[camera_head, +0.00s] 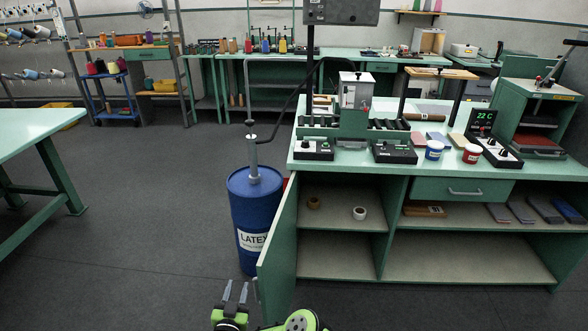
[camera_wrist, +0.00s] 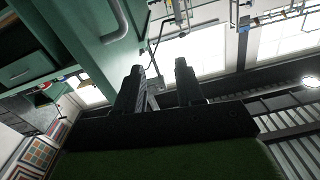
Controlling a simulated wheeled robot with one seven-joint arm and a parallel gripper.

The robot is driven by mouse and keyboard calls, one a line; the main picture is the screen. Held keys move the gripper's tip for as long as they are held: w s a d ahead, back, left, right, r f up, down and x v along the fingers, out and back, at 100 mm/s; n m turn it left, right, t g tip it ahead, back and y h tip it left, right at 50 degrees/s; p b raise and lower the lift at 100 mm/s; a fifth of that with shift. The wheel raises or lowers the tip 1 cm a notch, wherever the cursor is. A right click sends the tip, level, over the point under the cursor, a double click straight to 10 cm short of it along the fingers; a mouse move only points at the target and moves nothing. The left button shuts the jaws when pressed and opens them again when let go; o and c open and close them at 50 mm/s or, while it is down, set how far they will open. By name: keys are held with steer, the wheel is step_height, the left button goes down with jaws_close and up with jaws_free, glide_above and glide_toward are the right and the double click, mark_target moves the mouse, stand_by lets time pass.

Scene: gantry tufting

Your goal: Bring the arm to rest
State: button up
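My gripper (camera_head: 235,292) is at the bottom of the head view, low in front of the cabinet's open door. Its two fingers stand apart with nothing between them, pointing up. In the wrist view the two dark fingers (camera_wrist: 160,82) are also spread and empty. Behind them I see bright windows and the room tilted. Part of my green arm shows beside the gripper in the head view; the rest is below the picture.
The open green cabinet door (camera_head: 277,255) stands just right of my gripper. A blue latex drum (camera_head: 252,212) is behind it. The green workbench (camera_head: 310,156) with control boxes fills the right. A green table (camera_head: 28,135) stands at left. The floor (camera_head: 150,220) between is clear.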

steer(key=w+a+r+n+g+y+p, duration=0.1)
steer(key=a+r+n+y, duration=0.2)
steer(key=r, duration=0.4)
steer(key=w+a+r+n+g+y, duration=0.1)
steer(key=a+r+n+y, duration=0.1)
steer(key=r+y, duration=0.35)
steer(key=w+a+r+n+g+y+p, duration=0.1)
steer(key=w+a+r+n+y, duration=0.15)
steer(key=r, duration=0.65)
steer(key=s+d+r+n+g, duration=0.3)
steer(key=d+r, duration=0.1)
steer(key=r, duration=0.3)
steer(key=s+d+r+m+g+h+p, duration=0.1)
steer(key=s+d+r+h, duration=0.3)
steer(key=d, duration=0.4)
steer(key=s+d+r+m+g+h+p, duration=0.1)
steer(key=s+d+r, duration=0.2)
steer(key=s+d, duration=0.4)
steer(key=s+d+r+m+g+h+p, duration=0.1)
steer(key=s+d+r+h, duration=0.25)
steer(key=d, duration=0.65)
steer(key=s+d+m+g, duration=0.1)
steer(key=s+d, duration=0.4)
steer(key=s, duration=0.5)
steer(key=s+d+m+g+h+p, duration=0.1)
steer(key=s+d+m, duration=0.3)
steer(key=s, duration=0.5)
steer(key=shift+s+d+f+g, duration=0.35)
steer(key=shift+d+g, duration=0.3)
steer(key=shift+g, duration=0.15)
